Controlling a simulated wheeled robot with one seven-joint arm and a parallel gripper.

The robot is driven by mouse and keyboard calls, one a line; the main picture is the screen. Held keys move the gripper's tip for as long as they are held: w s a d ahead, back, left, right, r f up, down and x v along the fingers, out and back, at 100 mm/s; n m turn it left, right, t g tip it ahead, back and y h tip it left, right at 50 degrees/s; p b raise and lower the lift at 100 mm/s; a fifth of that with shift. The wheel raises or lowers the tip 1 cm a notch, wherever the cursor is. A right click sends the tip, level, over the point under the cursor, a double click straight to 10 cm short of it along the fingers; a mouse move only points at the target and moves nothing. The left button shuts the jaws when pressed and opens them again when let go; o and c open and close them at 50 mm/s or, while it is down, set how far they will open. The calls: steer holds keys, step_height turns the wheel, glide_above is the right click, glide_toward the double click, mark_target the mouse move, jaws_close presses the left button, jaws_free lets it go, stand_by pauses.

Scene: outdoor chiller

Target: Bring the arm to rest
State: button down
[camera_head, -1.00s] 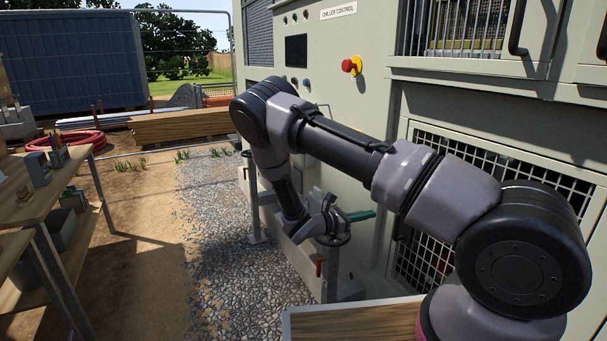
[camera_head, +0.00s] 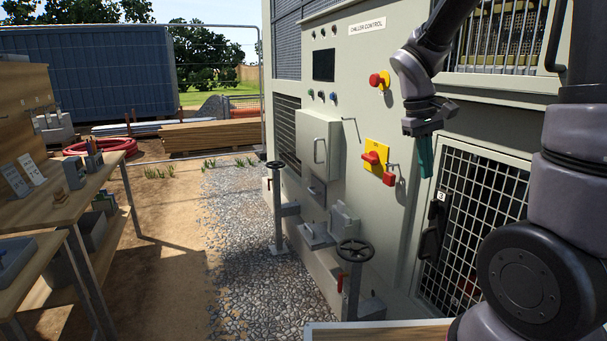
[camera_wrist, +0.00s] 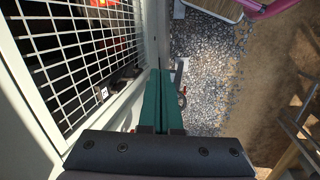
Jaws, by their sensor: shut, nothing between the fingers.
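My gripper (camera_head: 425,157) hangs from my raised arm at the right of the head view, its teal fingers pointing down. It is shut and empty, in front of the chiller cabinet (camera_head: 348,118), between the yellow switch plate and the mesh door. In the wrist view the two teal fingers (camera_wrist: 160,100) lie side by side and point toward the gravel. My upper arm folds up out of the top of the head view, so part of it is hidden.
A mesh door (camera_head: 478,220) with a black handle is close right of my gripper. A red rotary switch on a yellow plate (camera_head: 376,155) with a red padlock (camera_head: 389,179) is to its left. Handwheel valves (camera_head: 355,251) stand lower. A workbench (camera_head: 75,205) is at left; gravel (camera_head: 240,240) lies between.

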steer(key=s+a+r+m+t+y, duration=0.3)
steer(key=s+r+m+t, duration=0.4)
steer(key=s+r, duration=0.4)
step_height(320, 180, up, 3)
steer(key=shift+a+f+y, duration=0.15)
steer(key=shift+y, duration=0.65)
